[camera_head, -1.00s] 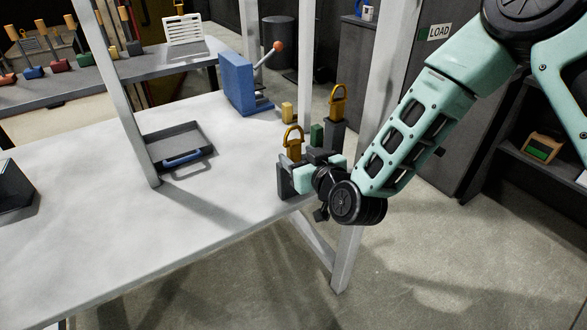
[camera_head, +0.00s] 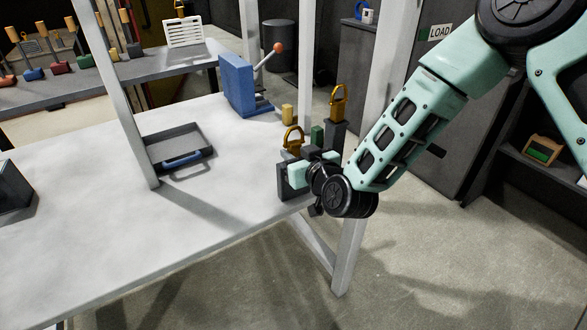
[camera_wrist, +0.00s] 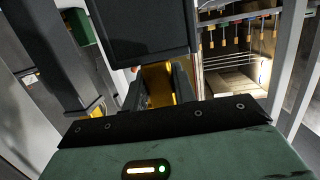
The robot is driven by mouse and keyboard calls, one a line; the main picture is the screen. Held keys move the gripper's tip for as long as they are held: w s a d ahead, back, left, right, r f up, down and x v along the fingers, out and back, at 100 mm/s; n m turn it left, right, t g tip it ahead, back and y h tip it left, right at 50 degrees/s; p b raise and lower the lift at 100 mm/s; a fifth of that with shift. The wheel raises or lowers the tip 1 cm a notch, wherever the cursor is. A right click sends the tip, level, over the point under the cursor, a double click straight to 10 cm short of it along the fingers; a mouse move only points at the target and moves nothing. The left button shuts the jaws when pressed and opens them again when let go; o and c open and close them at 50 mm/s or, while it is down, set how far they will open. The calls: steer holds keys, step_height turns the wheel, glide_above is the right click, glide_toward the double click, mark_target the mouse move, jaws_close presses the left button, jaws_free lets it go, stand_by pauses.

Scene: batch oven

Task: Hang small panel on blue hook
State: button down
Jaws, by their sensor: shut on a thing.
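My gripper (camera_head: 297,172) is at the right corner of the white table. In the wrist view its dark fingers (camera_wrist: 158,90) are shut on a gold handle (camera_wrist: 157,80). A dark flat panel (camera_wrist: 140,30) shows just beyond the handle; I take this as the small panel. In the head view a gold loop (camera_head: 293,139) stands above my gripper, with the parts below it partly hidden. On the far bench a row of gold-topped posts has coloured bases, one of them blue (camera_head: 33,74). I cannot tell whether this is the blue hook.
A second gold loop (camera_head: 338,100) on a dark block and a green block (camera_head: 317,134) stand close behind my gripper. A grey tray with a blue handle (camera_head: 178,147) and a blue box with a lever (camera_head: 237,86) are on the table (camera_head: 120,240). White uprights (camera_head: 385,70) stand nearby.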

mark_target(296, 143)
steer(key=shift+r, duration=0.15)
steer(key=shift+r+p, duration=1.15)
steer(key=shift+r, duration=0.7)
